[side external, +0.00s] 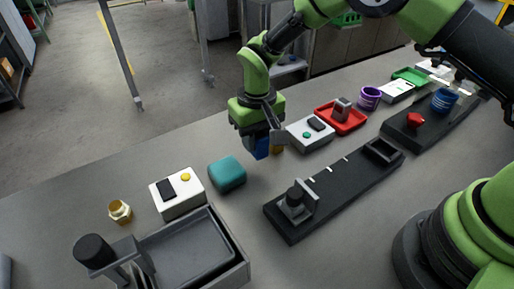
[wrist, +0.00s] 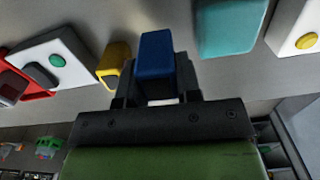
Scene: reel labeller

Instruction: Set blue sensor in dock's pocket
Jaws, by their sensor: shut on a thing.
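The blue sensor (side external: 258,148) is in my gripper (side external: 264,136), held at the fingertips above the table. In the wrist view the blue sensor (wrist: 155,55) stands out between the fingers of my gripper (wrist: 155,90), which are shut on it. A long black fixture (side external: 335,187), seemingly the dock, lies to the right of my gripper in the side view. It has a square, raised-rim pocket (side external: 384,151) at its far end, which looks empty, and a grey bracket with a black knob (side external: 296,199) at its near end. My gripper is apart from it.
A yellow block (side external: 277,147) is close beside the held sensor. A teal block (side external: 227,174) and white boxes (side external: 178,193) (side external: 311,133) stand nearby. A red tray (side external: 340,118) and purple ring (side external: 369,98) are farther back. A grey bin (side external: 190,250) is at front left.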

